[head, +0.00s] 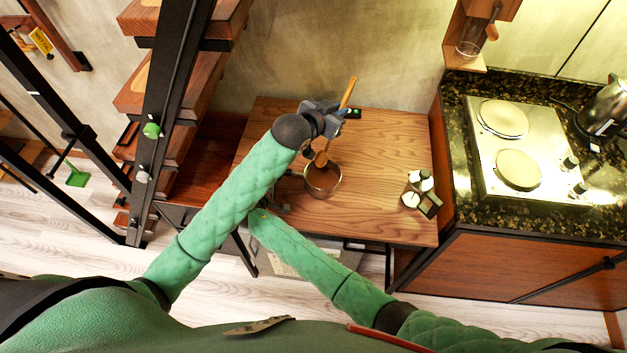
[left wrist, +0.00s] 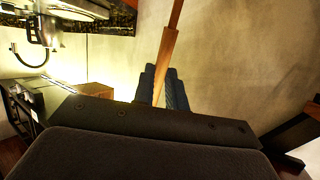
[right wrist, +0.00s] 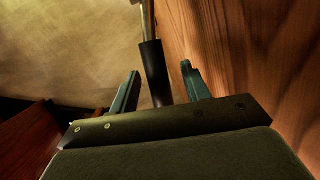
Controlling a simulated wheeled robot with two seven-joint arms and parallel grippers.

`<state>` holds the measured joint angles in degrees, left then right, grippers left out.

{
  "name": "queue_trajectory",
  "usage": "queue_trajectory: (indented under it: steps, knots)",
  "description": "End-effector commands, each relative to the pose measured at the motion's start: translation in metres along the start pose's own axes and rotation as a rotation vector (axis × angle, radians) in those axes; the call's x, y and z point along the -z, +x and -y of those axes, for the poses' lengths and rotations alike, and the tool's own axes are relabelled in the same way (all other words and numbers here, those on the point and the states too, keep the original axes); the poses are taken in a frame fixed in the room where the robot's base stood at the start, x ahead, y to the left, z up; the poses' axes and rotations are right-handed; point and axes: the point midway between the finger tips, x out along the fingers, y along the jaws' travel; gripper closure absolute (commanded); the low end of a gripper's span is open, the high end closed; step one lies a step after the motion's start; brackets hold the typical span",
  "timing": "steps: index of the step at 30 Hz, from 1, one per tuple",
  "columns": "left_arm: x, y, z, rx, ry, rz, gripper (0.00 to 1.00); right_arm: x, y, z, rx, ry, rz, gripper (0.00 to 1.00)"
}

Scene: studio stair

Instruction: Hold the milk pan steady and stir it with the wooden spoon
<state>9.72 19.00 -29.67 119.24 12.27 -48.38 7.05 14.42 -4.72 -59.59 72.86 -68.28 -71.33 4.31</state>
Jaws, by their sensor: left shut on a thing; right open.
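The milk pan (head: 322,190) stands on the wooden table with brown contents inside. My left gripper (head: 330,117) is shut on the wooden spoon (head: 347,92) above the pan. The spoon's lower end is down at the pan; how deep it sits I cannot tell. In the left wrist view the spoon's shaft (left wrist: 169,45) stands between the closed fingers. My right gripper (right wrist: 161,72) is open, with the pan's black handle (right wrist: 153,62) between its fingers, apart from both. In the head view the right gripper is mostly hidden behind my left arm.
The wooden table (head: 385,150) is mostly clear. A small holder with white-topped jars (head: 417,188) stands at its right. The counter with a two-plate hob (head: 517,150) and a kettle (head: 602,108) lies further right. The stair (head: 160,90) is close on the left.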

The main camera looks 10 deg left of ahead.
Motion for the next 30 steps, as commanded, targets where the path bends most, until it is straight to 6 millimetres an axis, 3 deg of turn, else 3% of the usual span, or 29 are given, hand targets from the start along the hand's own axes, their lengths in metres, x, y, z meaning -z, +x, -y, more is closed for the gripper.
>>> queue_trajectory:
  steps: [9,15,30]
  knots:
    - [0.0,0.0,0.0,0.0,0.0,0.0,1.0,0.0,-0.063,0.001,0.003,0.002,0.0,0.53]
    - [0.0,0.0,0.0,0.0,0.0,0.0,1.0,0.0,-0.087,0.0,0.001,0.001,0.0,0.53]
    - [0.0,0.0,0.0,0.0,0.0,0.0,1.0,0.0,-0.097,0.0,0.0,0.0,0.0,0.53]
